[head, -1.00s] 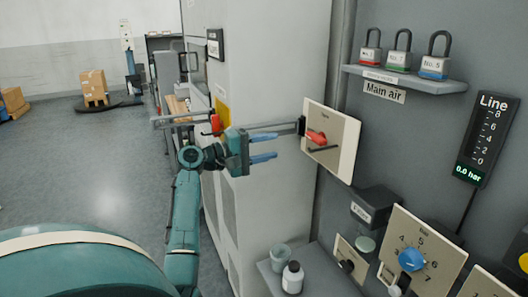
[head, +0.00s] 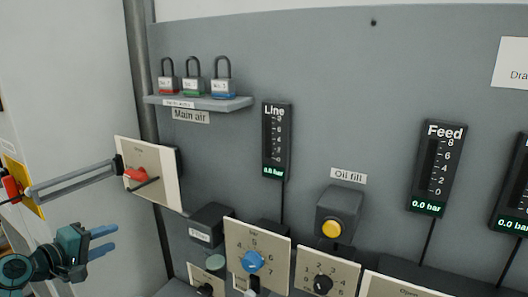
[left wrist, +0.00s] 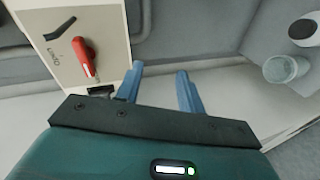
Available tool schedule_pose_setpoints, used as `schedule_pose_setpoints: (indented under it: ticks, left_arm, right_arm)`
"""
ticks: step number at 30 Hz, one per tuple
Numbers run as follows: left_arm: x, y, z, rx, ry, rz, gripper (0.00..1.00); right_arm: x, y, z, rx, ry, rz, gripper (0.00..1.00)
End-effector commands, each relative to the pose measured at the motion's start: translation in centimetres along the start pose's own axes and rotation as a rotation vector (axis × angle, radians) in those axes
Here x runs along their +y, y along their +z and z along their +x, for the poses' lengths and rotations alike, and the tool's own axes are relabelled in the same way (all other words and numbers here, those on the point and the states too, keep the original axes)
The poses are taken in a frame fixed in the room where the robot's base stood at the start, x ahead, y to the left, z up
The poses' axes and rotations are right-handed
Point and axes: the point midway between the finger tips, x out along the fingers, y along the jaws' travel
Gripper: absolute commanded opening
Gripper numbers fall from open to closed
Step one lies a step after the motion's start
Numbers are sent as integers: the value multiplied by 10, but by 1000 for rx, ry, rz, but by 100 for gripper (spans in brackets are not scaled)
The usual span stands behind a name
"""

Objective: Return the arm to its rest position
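My left gripper (head: 103,241) is at the lower left of the head view, below and left of the cream main air plate (head: 160,187) with its red handle (head: 138,174). Its two blue fingers are apart with nothing between them. The left wrist view shows the same open fingers (left wrist: 161,88), with the red handle (left wrist: 84,57) and the plate (left wrist: 105,25) at the upper left, apart from the fingers. My right gripper is in neither view.
A shelf (head: 205,103) holds three padlocks above the plate. Below are a yellow oil fill button (head: 331,229) and a blue knob (head: 252,261). A cup (left wrist: 284,69) stands at the wrist view's upper right.

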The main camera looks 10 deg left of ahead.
Motion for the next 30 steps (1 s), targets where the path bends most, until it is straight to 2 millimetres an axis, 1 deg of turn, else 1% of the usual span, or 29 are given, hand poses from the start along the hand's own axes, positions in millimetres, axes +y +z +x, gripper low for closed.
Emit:
schedule_pose_setpoints:
  ticks: [1,2,3,5,6,8,9,11,12,14,15,18,21,23,25,30]
  left_arm:
    - [-35,29,10,-6,-94,87,38]
    - [-52,44,14,-6,-139,149,38]
    - [-75,66,17,-12,-197,234,38]
    - [-106,100,18,-28,-268,369,38]
    - [-124,125,16,-46,-304,461,38]
    - [-148,164,10,-78,-344,603,38]
    - [-161,191,4,-104,-358,698,38]
    - [-176,232,-7,-144,-364,832,38]
    - [-183,258,-16,-168,-356,916,38]
    - [-188,294,-29,-202,-335,1025,38]
    - [-189,315,-37,-221,-316,1087,38]
    - [-187,356,-55,-252,-269,1204,38]
    - [-182,380,-66,-267,-232,1270,38]
    - [-181,387,-69,-270,-221,1291,38]
    - [-180,390,-71,-271,-214,1301,38]
    - [-180,390,-71,-271,-215,1302,38]
  right_arm:
    - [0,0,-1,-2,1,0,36]
    - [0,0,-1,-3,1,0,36]
    - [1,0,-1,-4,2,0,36]
    - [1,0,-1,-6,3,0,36]
    - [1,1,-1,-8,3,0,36]
    - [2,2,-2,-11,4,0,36]
    - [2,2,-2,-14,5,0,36]
    - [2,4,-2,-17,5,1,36]
    - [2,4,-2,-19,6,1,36]
    - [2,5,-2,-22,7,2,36]
    - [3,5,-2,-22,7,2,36]
    - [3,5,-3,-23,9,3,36]
    - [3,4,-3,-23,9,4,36]
    - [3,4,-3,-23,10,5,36]
    - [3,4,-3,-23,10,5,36]
    - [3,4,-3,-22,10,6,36]
